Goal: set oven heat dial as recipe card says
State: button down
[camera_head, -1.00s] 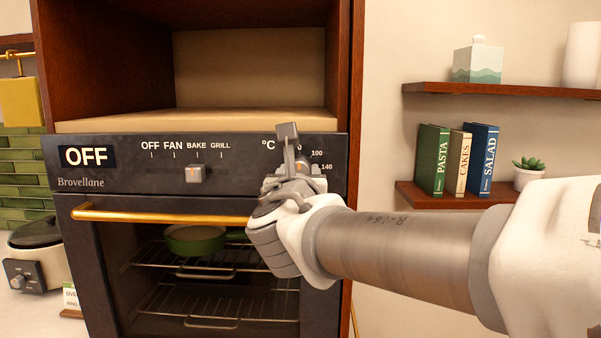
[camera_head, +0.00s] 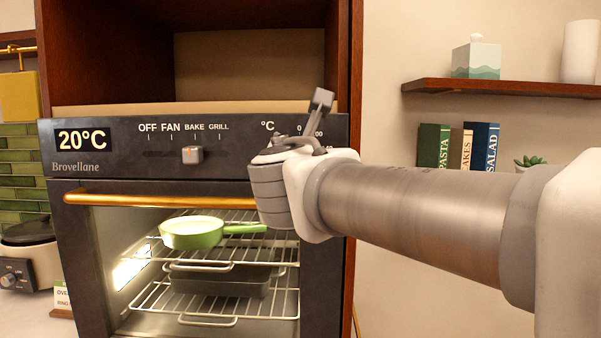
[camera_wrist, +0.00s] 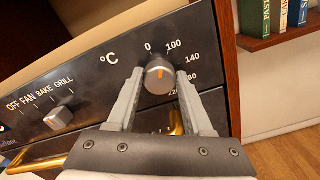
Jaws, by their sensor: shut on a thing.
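The heat dial (camera_wrist: 159,75) shows in the wrist view as a grey round knob with an orange mark, which points up roughly between 0 and 100. My gripper (camera_wrist: 159,82) is shut on it, one finger on each side. In the head view my gripper (camera_head: 318,112) hides the dial. The oven display (camera_head: 83,141) reads 20°C. The mode slider (camera_head: 192,155) sits under BAKE; it also shows in the wrist view (camera_wrist: 58,118). A small card (camera_head: 62,296) stands at the lower left, cut off, with only bits of its text readable.
The gold oven door handle (camera_head: 160,200) runs just below the panel. Behind the glass are a green pan (camera_head: 192,233) and a dark tray (camera_head: 220,280) on racks. A cooker (camera_head: 28,255) stands left. Shelves with books (camera_head: 483,145) are right.

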jog(key=shift+f+m+b, duration=0.2)
jog(key=shift+m+b, duration=4)
jog(key=shift+m, duration=0.65)
jog(key=shift+f+m+b, duration=0.2)
jog(key=shift+m+b, duration=4)
jog(key=shift+m, duration=0.65)
jog(key=shift+r, duration=0.1)
jog(key=shift+c, duration=1.6)
grip_release()
jog(key=shift+s, duration=0.2)
